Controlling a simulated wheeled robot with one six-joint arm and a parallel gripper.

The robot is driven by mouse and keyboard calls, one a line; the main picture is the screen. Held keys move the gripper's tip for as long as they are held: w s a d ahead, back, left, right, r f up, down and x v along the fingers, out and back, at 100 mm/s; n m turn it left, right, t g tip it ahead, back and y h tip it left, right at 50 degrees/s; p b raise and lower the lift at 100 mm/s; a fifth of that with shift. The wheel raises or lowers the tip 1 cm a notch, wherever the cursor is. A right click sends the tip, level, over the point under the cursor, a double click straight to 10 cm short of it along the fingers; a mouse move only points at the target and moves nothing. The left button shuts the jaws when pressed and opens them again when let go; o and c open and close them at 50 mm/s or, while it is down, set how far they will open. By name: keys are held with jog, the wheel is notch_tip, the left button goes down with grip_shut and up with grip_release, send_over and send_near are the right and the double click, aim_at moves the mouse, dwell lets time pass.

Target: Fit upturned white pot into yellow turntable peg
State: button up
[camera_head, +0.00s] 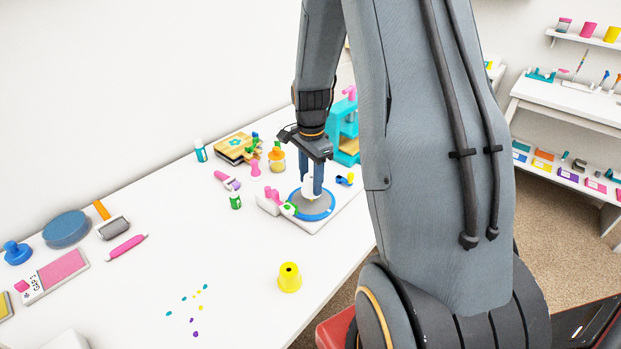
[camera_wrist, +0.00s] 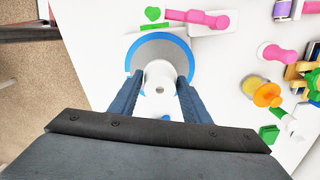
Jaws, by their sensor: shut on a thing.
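The white pot (camera_head: 309,189) is between the fingers of my gripper (camera_head: 312,186), over the round grey turntable with a blue rim (camera_head: 314,211). In the wrist view the white pot (camera_wrist: 160,72) has a small dark hole in its upper face, so it appears upturned. My gripper (camera_wrist: 160,88) is shut on it, one finger on each side. The turntable (camera_wrist: 140,50) shows around and behind the pot. I cannot tell whether the pot touches the turntable. No yellow peg shows; the pot and fingers cover the turntable's middle.
A yellow upturned pot (camera_head: 289,278) stands alone nearer the front. A teal press-like stand (camera_head: 344,130) is close behind my gripper. A pink-handled tool (camera_head: 272,196) and a blue-and-yellow piece (camera_head: 345,180) lie beside the turntable. The table's middle is mostly clear.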

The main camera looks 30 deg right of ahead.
aim_at(311, 188)
jog(key=shift+f+b, duration=0.7)
jog(key=shift+f, duration=0.8)
jog(key=o, duration=1.1)
jog(key=shift+o, duration=0.2)
jog(key=shift+r+b, duration=0.85)
jog(key=shift+r, duration=3.05)
jog(key=s+a+r+n+t, duration=0.1)
jog(key=s+a+n, duration=1.4)
jog(key=n, duration=0.2)
jog(key=shift+r, duration=0.35)
